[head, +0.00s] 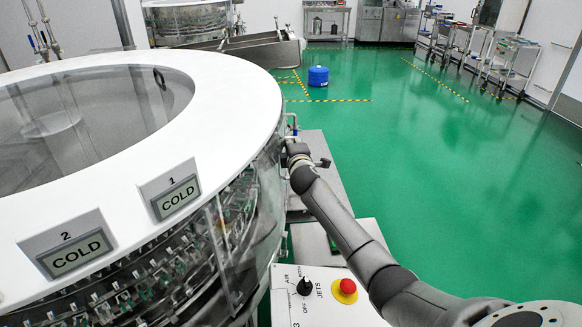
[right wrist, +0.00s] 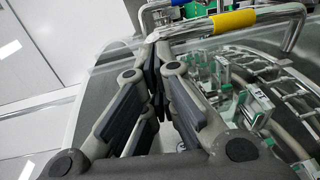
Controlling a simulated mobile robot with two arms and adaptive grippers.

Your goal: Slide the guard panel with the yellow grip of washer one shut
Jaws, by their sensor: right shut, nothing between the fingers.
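The round washer (head: 228,85) with its white top ring fills the left of the head view. Clear guard panels (head: 265,190) run round its side; I cannot tell which one carries the yellow grip. The yellow grip (right wrist: 236,22) is a sleeve on a bent metal handle at the top of the right wrist view. My right gripper (right wrist: 153,72) is shut and empty, with its fingertips just below and left of the yellow grip, close to the metal bar; contact is unclear. In the head view my right arm reaches the washer's right side. My left gripper is not in view.
A blue sleeve (right wrist: 180,2) sits on another bar beyond the yellow one. Racks with green-and-metal clips (right wrist: 255,105) lie inside the washer. A control box with a red button (head: 345,289) stands in front. Green floor is open to the right, with a blue drum (head: 318,76) far off.

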